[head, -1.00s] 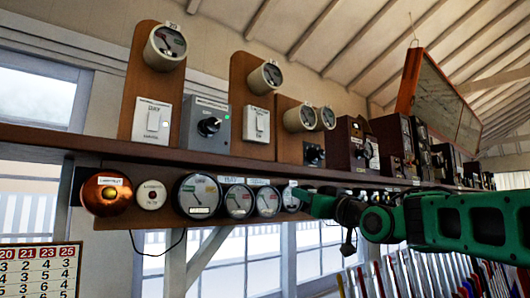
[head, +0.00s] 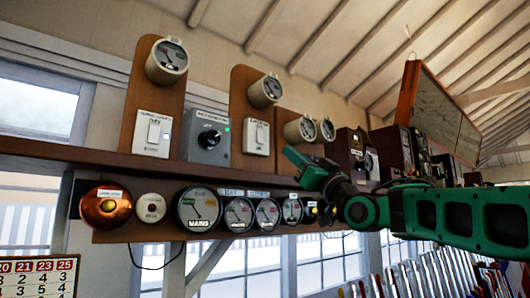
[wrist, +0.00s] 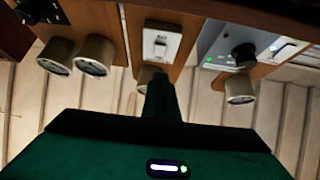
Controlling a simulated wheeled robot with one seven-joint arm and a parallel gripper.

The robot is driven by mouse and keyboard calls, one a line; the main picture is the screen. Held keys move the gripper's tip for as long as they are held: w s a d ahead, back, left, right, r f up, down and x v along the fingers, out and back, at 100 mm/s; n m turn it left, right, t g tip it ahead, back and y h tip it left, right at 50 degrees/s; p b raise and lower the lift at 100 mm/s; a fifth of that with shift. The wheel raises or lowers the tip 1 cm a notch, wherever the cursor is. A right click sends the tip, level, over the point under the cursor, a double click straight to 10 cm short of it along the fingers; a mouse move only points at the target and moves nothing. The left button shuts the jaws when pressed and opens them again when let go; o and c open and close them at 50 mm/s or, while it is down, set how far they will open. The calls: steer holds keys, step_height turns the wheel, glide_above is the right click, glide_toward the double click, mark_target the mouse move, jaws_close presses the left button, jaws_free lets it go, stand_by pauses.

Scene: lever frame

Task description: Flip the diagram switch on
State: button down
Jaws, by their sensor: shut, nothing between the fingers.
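Two white rocker switches are on wooden backboards above the shelf. One white switch (head: 153,134) is at the left, and another white switch (head: 256,137) is right of the grey box. Their labels are too small for me to read, so I cannot tell which is the diagram switch. My green gripper (head: 290,154) is shut and empty, just right of the second switch in the head view. In the wrist view, which looks upside down, the gripper (wrist: 163,78) points toward a white switch (wrist: 160,46). I see no clear contact.
A grey box (head: 205,137) with a black knob and green light sits between the switches. Gauges (head: 239,214) line the board under the shelf (head: 90,154). Wooden instrument cases (head: 395,155) stand to the right, below a hanging framed diagram (head: 440,105).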

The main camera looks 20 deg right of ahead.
mark_target(260, 143)
steer(key=x, duration=0.3)
steer(key=f+x, duration=0.1)
steer(key=x, duration=0.3)
steer(key=w+x, duration=0.1)
steer(key=x, duration=0.2)
steer(key=shift+w+a+f, duration=0.15)
steer(key=shift+w+a, duration=0.15)
steer(key=shift+w, duration=0.05)
steer(key=shift+w+a, duration=0.25)
steer(key=shift+w, duration=0.25)
steer(key=shift+w, duration=0.1)
steer(key=shift+w+a+f, duration=0.15)
steer(key=shift+w+f, duration=0.05)
steer(key=shift+w, duration=0.2)
steer(key=shift+s, duration=0.1)
